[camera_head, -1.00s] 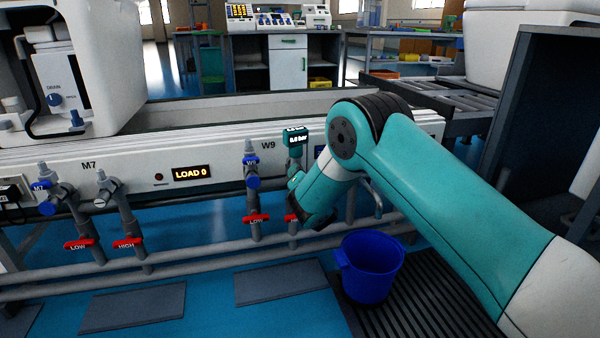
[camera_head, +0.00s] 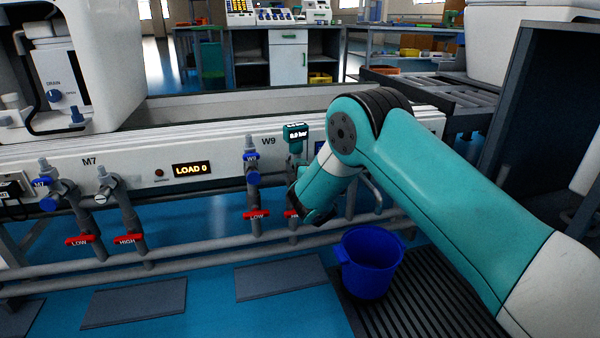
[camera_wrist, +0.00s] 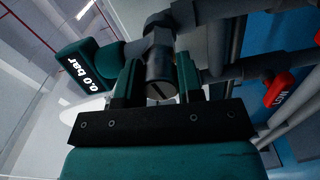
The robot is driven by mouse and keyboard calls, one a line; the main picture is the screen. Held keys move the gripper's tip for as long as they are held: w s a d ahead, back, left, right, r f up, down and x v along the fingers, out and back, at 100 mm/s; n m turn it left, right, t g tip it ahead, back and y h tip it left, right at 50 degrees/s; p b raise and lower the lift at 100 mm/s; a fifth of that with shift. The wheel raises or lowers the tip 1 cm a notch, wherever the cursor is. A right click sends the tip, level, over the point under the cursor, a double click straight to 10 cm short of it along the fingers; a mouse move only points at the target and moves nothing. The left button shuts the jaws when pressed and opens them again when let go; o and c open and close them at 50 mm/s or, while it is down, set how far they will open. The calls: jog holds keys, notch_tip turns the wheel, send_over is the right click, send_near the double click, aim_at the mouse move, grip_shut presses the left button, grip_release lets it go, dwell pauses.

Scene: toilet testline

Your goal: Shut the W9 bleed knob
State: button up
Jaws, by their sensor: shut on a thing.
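The W9 bleed knob (camera_wrist: 160,88) is a grey, round knob with a dark slot across its face, seen in the wrist view. My gripper (camera_wrist: 158,80) has one teal finger on each side of it and is shut on it. The pipe fitting continues behind the knob. A teal gauge (camera_wrist: 83,76) beside it reads 0.0 bar; it also shows in the head view (camera_head: 295,132), right of the W9 label (camera_head: 268,141). In the head view my wrist hides the knob.
Another red handle (camera_head: 291,214) is partly hidden by my gripper. A blue bucket (camera_head: 370,262) stands below on a dark grating (camera_head: 425,300).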

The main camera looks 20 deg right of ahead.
jog(key=shift+m, duration=0.7)
jog(key=o, duration=0.9)
jog(key=shift+s, duration=0.55)
jog(key=s+b, duration=1.3)
jog(key=s, duration=0.3)
jog(key=shift+s, duration=0.2)
